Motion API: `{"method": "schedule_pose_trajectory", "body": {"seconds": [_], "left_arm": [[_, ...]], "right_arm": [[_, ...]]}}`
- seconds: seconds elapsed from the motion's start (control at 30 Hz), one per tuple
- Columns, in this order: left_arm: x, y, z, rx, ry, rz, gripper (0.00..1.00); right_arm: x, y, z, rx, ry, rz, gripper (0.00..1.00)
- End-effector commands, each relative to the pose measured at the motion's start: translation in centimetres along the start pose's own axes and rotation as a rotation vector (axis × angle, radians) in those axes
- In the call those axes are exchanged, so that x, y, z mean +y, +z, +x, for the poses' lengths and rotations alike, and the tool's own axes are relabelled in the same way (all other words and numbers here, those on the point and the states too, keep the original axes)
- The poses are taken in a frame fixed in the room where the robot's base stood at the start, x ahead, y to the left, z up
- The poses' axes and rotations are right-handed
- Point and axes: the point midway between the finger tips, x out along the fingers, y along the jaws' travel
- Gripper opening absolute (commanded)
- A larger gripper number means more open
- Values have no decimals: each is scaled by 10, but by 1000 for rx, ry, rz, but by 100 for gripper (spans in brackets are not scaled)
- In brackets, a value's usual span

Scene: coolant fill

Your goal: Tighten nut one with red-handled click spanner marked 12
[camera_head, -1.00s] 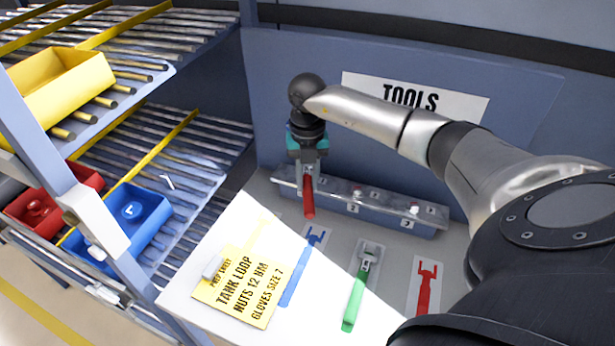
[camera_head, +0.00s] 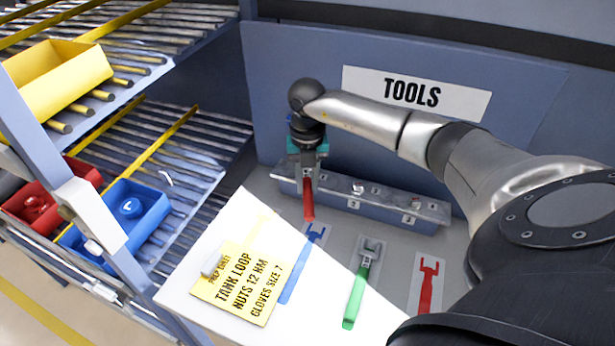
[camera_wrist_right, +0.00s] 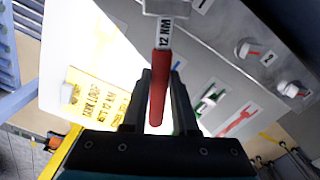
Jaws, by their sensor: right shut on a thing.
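My right gripper (camera_head: 308,160) points down at the left end of the nut block (camera_head: 390,210). It is shut on the red-handled spanner (camera_head: 309,198). In the right wrist view the spanner's red handle (camera_wrist_right: 160,95) lies between the fingers (camera_wrist_right: 160,78), and its label reads 12 NM. The spanner's grey head (camera_wrist_right: 166,7) is at the top edge, beside the label 1 on the block. Nut one is hidden by the head and gripper, so I cannot tell how they fit. Nut two (camera_wrist_right: 252,50) shows clear of the spanner. My left gripper is out of view.
A green spanner (camera_head: 356,292) lies on the bench, between blue and red spanner outlines (camera_head: 429,285). A yellow prep sheet (camera_head: 240,284) lies at the front left. A rack with yellow (camera_head: 60,85), red and blue bins (camera_head: 128,215) stands at left. A TOOLS panel is behind.

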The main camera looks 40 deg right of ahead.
Motion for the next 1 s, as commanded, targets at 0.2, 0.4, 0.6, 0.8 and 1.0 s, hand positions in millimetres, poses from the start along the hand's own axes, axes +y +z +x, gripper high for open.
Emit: {"method": "schedule_pose_trajectory", "body": {"seconds": [0.2,0.4,0.6,0.8,1.0], "left_arm": [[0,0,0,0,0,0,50],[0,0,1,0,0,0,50],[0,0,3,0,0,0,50],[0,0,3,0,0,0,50],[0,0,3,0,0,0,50]], "right_arm": [[0,0,0,-1,0,1,0],[0,0,1,-1,0,0,0],[0,0,5,-1,0,1,0],[0,0,6,-1,0,0,0],[0,0,6,-1,0,0,0]]}}
